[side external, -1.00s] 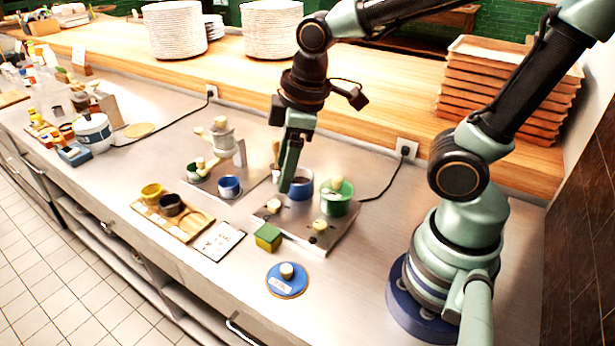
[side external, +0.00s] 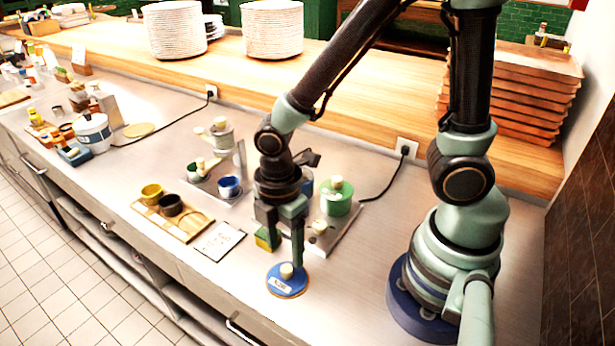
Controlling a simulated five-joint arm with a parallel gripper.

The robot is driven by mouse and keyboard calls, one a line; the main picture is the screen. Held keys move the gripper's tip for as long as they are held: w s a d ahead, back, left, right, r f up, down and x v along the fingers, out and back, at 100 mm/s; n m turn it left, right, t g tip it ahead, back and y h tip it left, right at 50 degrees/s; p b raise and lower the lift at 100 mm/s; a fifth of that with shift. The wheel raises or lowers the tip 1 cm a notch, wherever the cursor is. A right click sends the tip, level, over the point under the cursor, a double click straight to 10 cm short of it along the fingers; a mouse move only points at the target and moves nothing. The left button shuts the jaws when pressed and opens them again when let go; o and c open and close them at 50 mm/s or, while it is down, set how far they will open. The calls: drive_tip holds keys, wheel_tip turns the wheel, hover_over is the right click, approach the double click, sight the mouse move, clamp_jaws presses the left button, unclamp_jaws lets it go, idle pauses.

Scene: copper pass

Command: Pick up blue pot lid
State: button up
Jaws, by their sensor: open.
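The blue pot lid (side external: 283,285) is a flat blue disc with a pale round knob and a small white label. It lies on the steel counter near the front edge. My gripper (side external: 285,257) is open and points down just above and behind the lid. One finger hangs close to the knob on its right. The other finger is on the left, near the green and yellow block. In this view I cannot tell whether the fingers touch the lid. The blue pot (side external: 308,182) behind is mostly hidden by my gripper.
A green pot (side external: 337,200) stands on the burner plate behind, right of my gripper. A green and yellow block (side external: 264,240) sits left of the lid. A white card (side external: 219,242) and wooden tray (side external: 199,230) with cups lie further left. The counter right of the lid is clear.

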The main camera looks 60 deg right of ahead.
sight(286, 268)
drive_tip(key=shift+f, duration=2.7)
drive_tip(key=shift+c, duration=0.2)
clamp_jaws()
